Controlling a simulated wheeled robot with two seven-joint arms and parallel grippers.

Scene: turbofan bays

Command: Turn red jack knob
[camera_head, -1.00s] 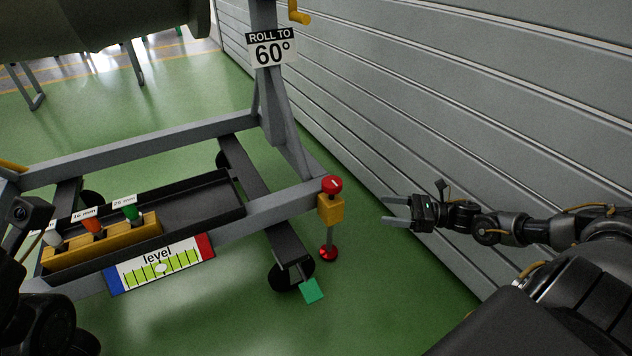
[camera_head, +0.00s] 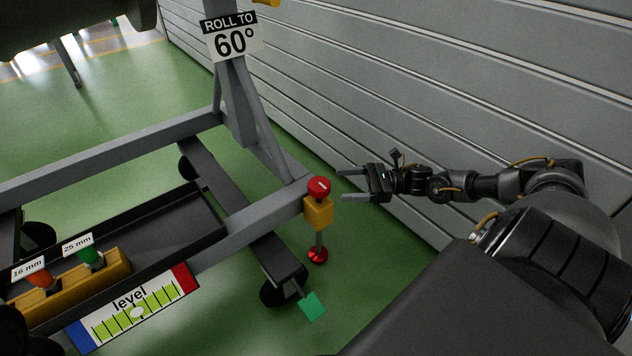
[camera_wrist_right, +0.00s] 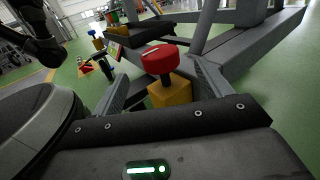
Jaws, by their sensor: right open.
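The red jack knob (camera_head: 318,187), with a white mark on top, sits on a yellow block (camera_head: 318,212) at the corner of the grey stand. A rod runs down from the block to a red foot (camera_head: 318,255) near the floor. My right gripper (camera_head: 342,184) is open, just right of the knob, its fingers pointing toward it. In the right wrist view the knob (camera_wrist_right: 160,60) and yellow block (camera_wrist_right: 170,92) show between and beyond the two spread fingers. I cannot tell that any finger touches the knob. My left gripper is not clearly seen.
The grey stand frame (camera_head: 255,222) fills the left, with a level gauge (camera_head: 138,312) and a yellow rack (camera_head: 115,268) holding coloured-handled tools. A green tab (camera_head: 312,306) is by the caster. A grey slatted wall (camera_head: 450,90) rises close behind my right arm.

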